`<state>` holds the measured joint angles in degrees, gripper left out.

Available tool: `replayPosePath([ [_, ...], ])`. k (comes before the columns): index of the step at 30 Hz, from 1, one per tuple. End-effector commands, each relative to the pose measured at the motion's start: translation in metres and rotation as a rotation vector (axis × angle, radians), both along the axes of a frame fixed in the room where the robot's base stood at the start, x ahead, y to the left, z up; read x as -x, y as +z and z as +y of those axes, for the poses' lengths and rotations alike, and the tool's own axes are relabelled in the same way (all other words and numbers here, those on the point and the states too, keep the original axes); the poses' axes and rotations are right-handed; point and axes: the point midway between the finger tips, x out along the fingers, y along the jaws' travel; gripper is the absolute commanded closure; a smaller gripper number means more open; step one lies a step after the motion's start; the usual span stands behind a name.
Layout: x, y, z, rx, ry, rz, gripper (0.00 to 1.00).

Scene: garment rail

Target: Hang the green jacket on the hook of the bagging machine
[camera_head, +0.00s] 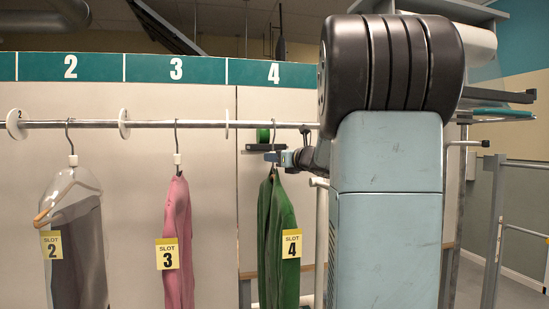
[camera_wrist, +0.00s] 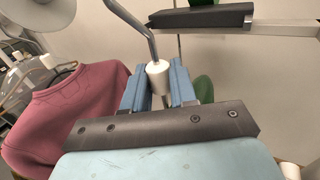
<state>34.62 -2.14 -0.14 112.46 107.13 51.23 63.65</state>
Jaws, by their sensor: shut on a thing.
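The green jacket (camera_head: 276,240) hangs at slot 4 with a yellow "SLOT 4" tag on its front. My gripper (camera_head: 279,157) is at the top of its hanger, just under the rail. In the wrist view my gripper (camera_wrist: 158,88) has its blue fingers shut around the white collar (camera_wrist: 158,72) of the hanger's metal hook (camera_wrist: 137,22). Only a little of the green jacket (camera_wrist: 203,88) shows there. I cannot tell whether the hook's tip bears on the rail. My arm hides part of the right side, and I cannot pick out the machine's hook.
The rail (camera_head: 220,124) crosses the view with white dividers. A pink garment (camera_head: 177,245) hangs at slot 3, close to the left; a bagged dark garment (camera_head: 77,255) hangs at slot 2. Metal frames and shelves (camera_head: 497,225) stand at right, partly behind my arm.

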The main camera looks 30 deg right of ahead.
Motion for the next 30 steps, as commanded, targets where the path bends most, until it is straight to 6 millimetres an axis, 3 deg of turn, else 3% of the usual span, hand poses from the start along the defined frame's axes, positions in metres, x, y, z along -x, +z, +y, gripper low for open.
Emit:
replayPosePath([
  [5,0.0,0.001,0.0,0.001,0.0,-0.002,1.0],
  [6,0.0,0.002,0.0,0.001,0.0,-0.002,0.71],
  [15,0.0,0.001,0.0,0.001,-0.001,-0.001,0.44],
  [23,0.001,-0.001,-0.001,0.0,-0.001,0.002,0.44],
  [30,0.027,0.0,-0.007,0.002,-0.003,0.0,0.44],
])
